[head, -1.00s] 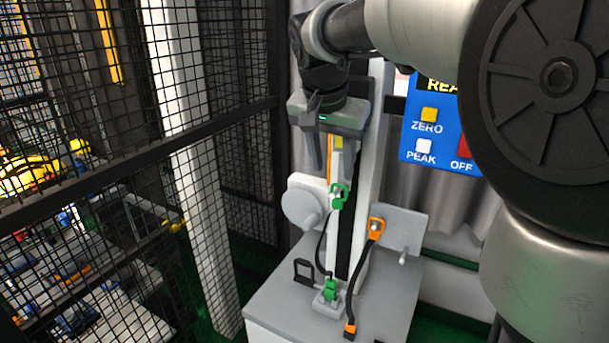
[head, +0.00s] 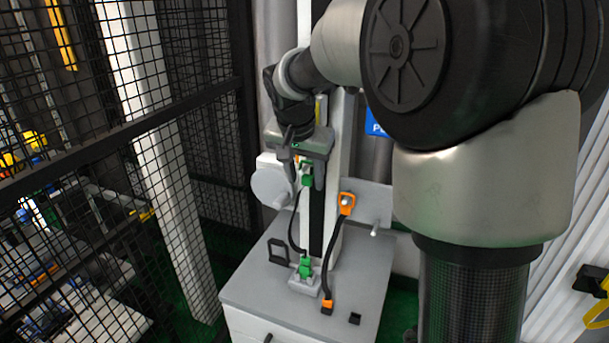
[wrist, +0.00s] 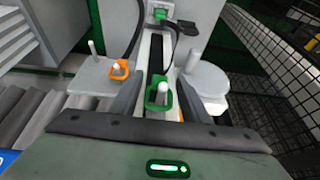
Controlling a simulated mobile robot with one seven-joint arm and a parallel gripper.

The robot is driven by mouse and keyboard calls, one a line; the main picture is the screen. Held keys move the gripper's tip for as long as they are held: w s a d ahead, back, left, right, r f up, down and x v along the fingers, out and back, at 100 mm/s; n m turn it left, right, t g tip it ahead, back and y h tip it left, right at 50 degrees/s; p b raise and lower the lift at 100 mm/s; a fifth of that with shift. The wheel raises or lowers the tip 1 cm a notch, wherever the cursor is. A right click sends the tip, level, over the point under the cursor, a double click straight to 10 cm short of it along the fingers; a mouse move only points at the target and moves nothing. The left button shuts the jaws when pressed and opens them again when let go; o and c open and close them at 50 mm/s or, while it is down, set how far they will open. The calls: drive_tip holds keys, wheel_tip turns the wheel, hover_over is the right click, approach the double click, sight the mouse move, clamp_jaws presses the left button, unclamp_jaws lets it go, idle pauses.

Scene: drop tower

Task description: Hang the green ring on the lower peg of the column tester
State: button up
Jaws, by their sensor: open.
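The green ring (head: 306,173) sits high on the front of the column tester (head: 334,150). In the wrist view the green ring (wrist: 152,103) is around a pale peg (wrist: 161,93). A black cable runs from it down to a green plug (head: 305,267) at the column's foot. My gripper (head: 306,183) is open, its fingers reaching down on either side of the green ring. In the wrist view my gripper (wrist: 160,84) has the ring between its fingers, with gaps showing. I cannot tell which peg is the lower one.
An orange ring (head: 347,204) hangs on a peg beside the column, its cable ending in an orange plug (head: 326,307). A round plate (head: 272,182) with a peg (head: 283,198) stands left; another peg (head: 375,230) juts out right. A mesh fence (head: 190,130) stands left.

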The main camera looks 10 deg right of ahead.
drive_tip(key=shift+c, duration=0.4)
clamp_jaws()
drive_tip(key=c, duration=0.7)
unclamp_jaws()
drive_tip(key=shift+o, duration=0.2)
drive_tip(key=shift+r, duration=0.45)
drive_tip(key=shift+s+a+b, duration=0.35)
drive_tip(key=shift+s+a, duration=0.2)
drive_tip(key=shift+s, duration=0.25)
drive_tip(key=shift+s+a+b, duration=0.35)
drive_tip(key=shift+s+a, duration=0.15)
drive_tip(key=shift+s, duration=0.3)
drive_tip(key=shift+s+a+b, duration=0.35)
drive_tip(key=shift+s+a, duration=0.2)
drive_tip(key=shift+s, duration=0.25)
drive_tip(key=shift+f, duration=0.1)
